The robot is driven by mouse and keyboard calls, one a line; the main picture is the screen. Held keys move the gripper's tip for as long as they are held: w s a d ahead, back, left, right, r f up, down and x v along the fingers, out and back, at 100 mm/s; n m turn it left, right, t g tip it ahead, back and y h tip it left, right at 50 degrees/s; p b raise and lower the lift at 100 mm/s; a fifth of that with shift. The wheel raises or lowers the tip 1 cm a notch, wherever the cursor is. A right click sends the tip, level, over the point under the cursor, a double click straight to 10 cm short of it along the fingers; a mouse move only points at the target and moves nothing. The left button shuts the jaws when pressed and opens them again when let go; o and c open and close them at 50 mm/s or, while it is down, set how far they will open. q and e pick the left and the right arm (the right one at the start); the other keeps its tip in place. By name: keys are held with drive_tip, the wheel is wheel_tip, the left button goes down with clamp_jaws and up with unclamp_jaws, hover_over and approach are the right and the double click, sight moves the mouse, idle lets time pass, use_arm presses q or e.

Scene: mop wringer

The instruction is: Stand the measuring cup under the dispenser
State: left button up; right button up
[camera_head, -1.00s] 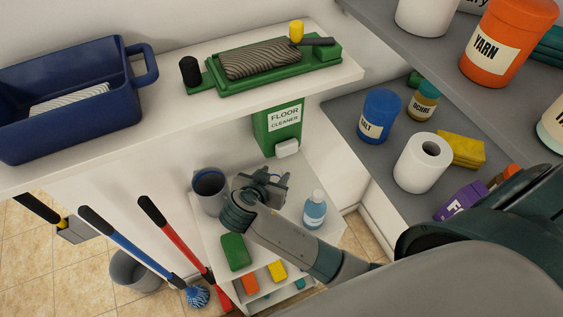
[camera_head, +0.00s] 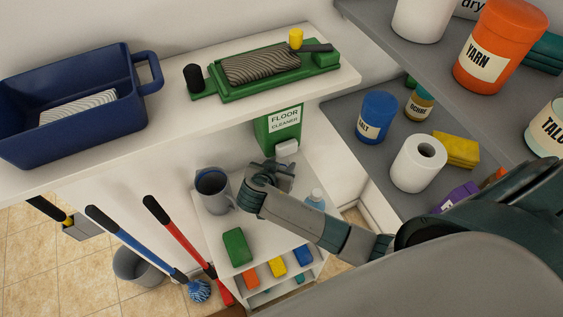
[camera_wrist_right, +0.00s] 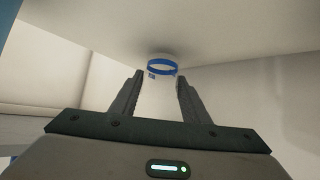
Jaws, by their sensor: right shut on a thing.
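The green dispenser labelled FLOOR CLEANER (camera_head: 268,133) hangs on the wall below the white shelf, with a white spout block (camera_head: 287,148) at its bottom. My right gripper (camera_head: 286,168) is just below and in front of that spout, above the white cart top. In the right wrist view, my right gripper (camera_wrist_right: 162,82) is shut on a small pale thing with a blue band, which looks like the measuring cup (camera_wrist_right: 161,68). In the head view the gripper and wrist mostly hide the cup. I cannot tell whether it touches the cart top. My left gripper is out of view.
The white shelf (camera_head: 180,112) overhangs from behind.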

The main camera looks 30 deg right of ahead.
drive_tip(key=shift+w+d+f, duration=0.1)
drive_tip(key=shift+d+f, duration=0.05)
drive_tip(key=shift+f, duration=0.1)
drive_tip(key=shift+f, duration=0.15)
drive_tip(key=o, duration=1.1)
drive_tip(key=shift+r, duration=0.2)
